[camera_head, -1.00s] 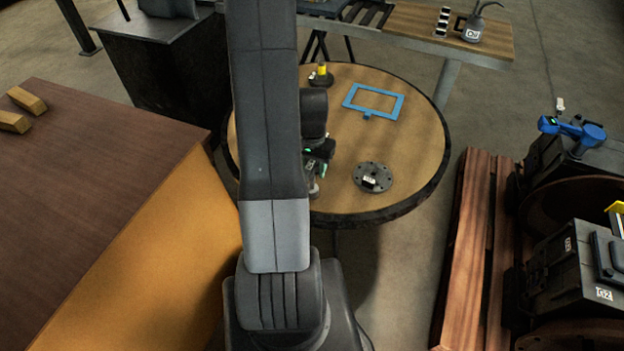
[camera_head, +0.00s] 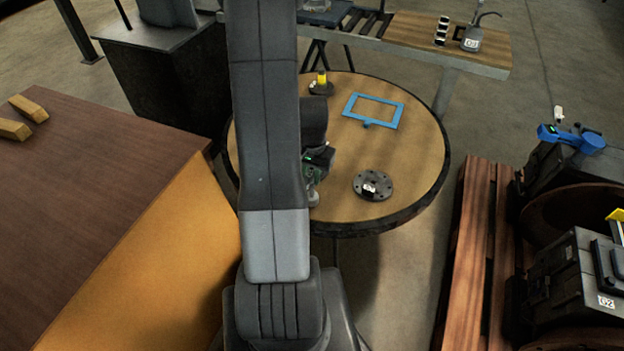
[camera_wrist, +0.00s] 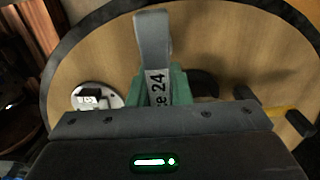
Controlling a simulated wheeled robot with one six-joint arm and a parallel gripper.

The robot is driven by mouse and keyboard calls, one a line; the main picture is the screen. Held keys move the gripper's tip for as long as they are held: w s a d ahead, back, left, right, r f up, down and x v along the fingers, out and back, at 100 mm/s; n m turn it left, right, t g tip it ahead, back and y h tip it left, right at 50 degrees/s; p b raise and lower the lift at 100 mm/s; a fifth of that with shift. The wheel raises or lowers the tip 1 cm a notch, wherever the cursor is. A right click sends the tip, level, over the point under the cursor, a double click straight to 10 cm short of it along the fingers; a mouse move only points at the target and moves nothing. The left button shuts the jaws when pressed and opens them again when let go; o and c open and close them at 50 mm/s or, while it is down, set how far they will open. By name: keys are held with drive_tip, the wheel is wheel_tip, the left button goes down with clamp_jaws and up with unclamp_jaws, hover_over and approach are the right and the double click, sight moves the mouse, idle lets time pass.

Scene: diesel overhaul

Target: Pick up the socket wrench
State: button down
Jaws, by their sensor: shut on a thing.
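The socket wrench (camera_wrist: 153,40) is a grey bar with a label ending in "24", in the middle of the wrist view. My gripper (camera_wrist: 160,88) is shut on it, with green fingers at its sides. In the head view my gripper (camera_head: 316,172) is over the near left part of the round table, partly behind my own arm. A small grey cylindrical end shows just below the gripper there. I cannot tell whether it touches the table top.
The round wooden table (camera_head: 415,165) also holds a dark round flange (camera_head: 373,186), a blue frame (camera_head: 373,110) and a yellow-topped item (camera_head: 321,84). A brown workbench (camera_head: 90,150) stands at left, a wooden pallet (camera_head: 470,250) at right. The table's right side is clear.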

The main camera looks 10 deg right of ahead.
wheel_tip(320, 180, up, 10)
drive_tip(key=shift+f, duration=0.25)
drive_tip(key=shift+r, duration=0.1)
idle(0.5)
